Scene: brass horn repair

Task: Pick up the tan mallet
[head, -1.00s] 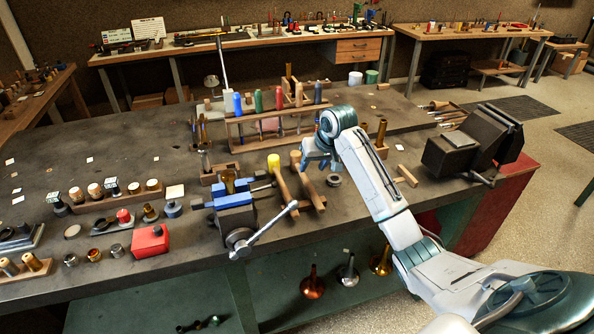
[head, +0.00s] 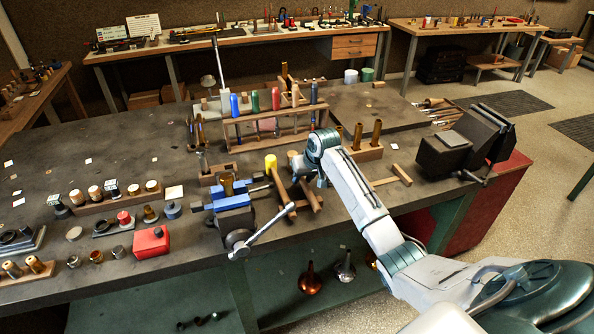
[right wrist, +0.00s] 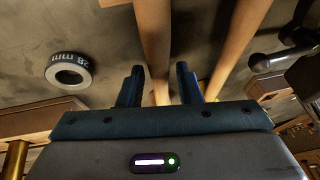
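The tan mallet (head: 313,199) lies on the workbench with its handle toward the front edge. Its head is partly hidden by my right arm in the head view. My right gripper (head: 309,174) is low over this mallet. In the right wrist view my right gripper (right wrist: 158,72) is open, and the tan handle (right wrist: 152,35) runs between its two fingers. I cannot tell whether either finger touches it. A second mallet with a yellow head (head: 270,162) lies just left of it; its handle (right wrist: 236,50) passes outside the fingers. My left gripper is not in view.
A blue vise (head: 233,203) with a long lever (head: 265,229) is close on the left. A tool rack (head: 270,118) stands behind. A ring marked 28 mm (right wrist: 68,71) lies beside the handle. A dark block-like vise (head: 455,150) is at the right.

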